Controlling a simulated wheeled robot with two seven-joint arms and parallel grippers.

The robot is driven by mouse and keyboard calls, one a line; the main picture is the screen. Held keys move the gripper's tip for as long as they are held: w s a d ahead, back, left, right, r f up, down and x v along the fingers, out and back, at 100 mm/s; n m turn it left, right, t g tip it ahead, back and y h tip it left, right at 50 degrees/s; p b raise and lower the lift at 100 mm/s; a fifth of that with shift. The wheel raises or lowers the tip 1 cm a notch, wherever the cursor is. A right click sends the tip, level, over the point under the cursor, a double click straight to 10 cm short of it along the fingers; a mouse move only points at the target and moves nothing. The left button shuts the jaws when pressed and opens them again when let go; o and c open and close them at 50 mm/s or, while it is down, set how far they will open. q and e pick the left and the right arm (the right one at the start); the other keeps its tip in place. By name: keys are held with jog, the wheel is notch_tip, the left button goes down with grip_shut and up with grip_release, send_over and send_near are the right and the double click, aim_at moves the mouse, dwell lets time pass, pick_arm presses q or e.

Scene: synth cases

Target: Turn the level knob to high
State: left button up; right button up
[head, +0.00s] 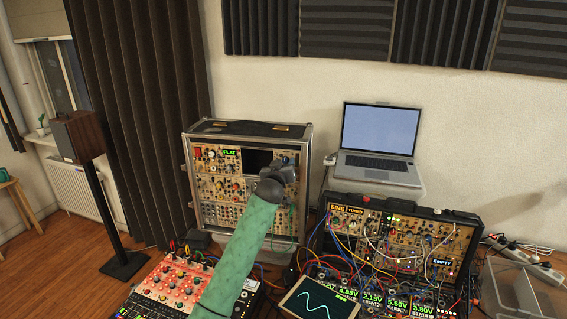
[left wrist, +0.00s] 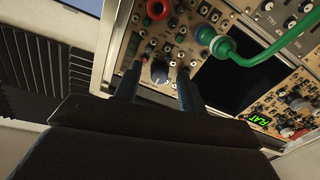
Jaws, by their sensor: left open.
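The tall synth case (head: 186,165) stands against the wall, its panel full of knobs and jacks. My left gripper (head: 284,165) is at the upper right of that panel, and its arm in a green sleeve hides part of the case. In the left wrist view my left gripper (left wrist: 160,70) is open, with one finger on each side of a dark blue-grey knob (left wrist: 160,72). I cannot tell whether the fingers touch it. No label reading "level" or "high" is legible. A green display reading FLAT (head: 230,152) also shows in the left wrist view (left wrist: 258,121). My right gripper is not in view.
A green cable with a green plug (left wrist: 222,47) and a red knob (left wrist: 158,9) are close to the fingers. A second case (head: 470,222) with many cables, a red mixer (head: 165,290) and a small waveform screen (head: 318,302) stand in front. A laptop (head: 380,135) is behind.

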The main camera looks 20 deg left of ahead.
pick_arm(q)
grip_shut()
jog(key=shift+m, duration=0.3)
